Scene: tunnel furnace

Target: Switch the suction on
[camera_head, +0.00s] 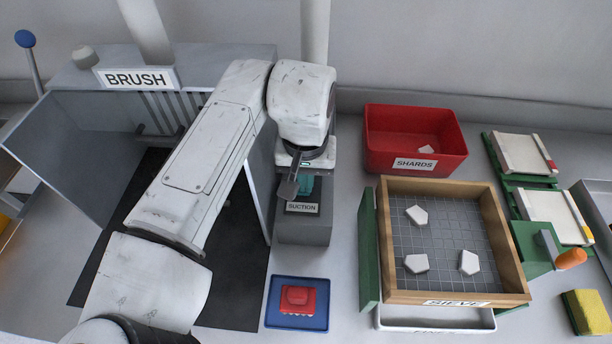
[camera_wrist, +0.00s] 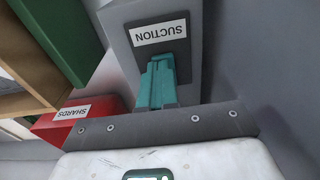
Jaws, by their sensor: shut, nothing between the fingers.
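The suction unit is a grey box (camera_head: 302,232) with a white SUCTION label (camera_head: 302,207), standing under my arm in the head view. In the wrist view the SUCTION label (camera_wrist: 160,32) sits on a dark panel on the box. My gripper (camera_head: 303,192), with teal fingers, points down at this panel just behind the label. In the wrist view my gripper (camera_wrist: 160,64) is shut and empty, its fingertips over the dark panel near the label. I cannot tell whether they touch it. The switch itself is not clearly visible; the fingers hide part of the panel.
A BRUSH booth (camera_head: 135,78) stands left. A blue tray with a red block (camera_head: 297,299) lies in front of the suction box. The red SHARDS bin (camera_head: 414,140) and wooden SIEVE frame (camera_head: 512,270) with several white pieces stand right. A yellow sponge (camera_head: 588,312) lies far right.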

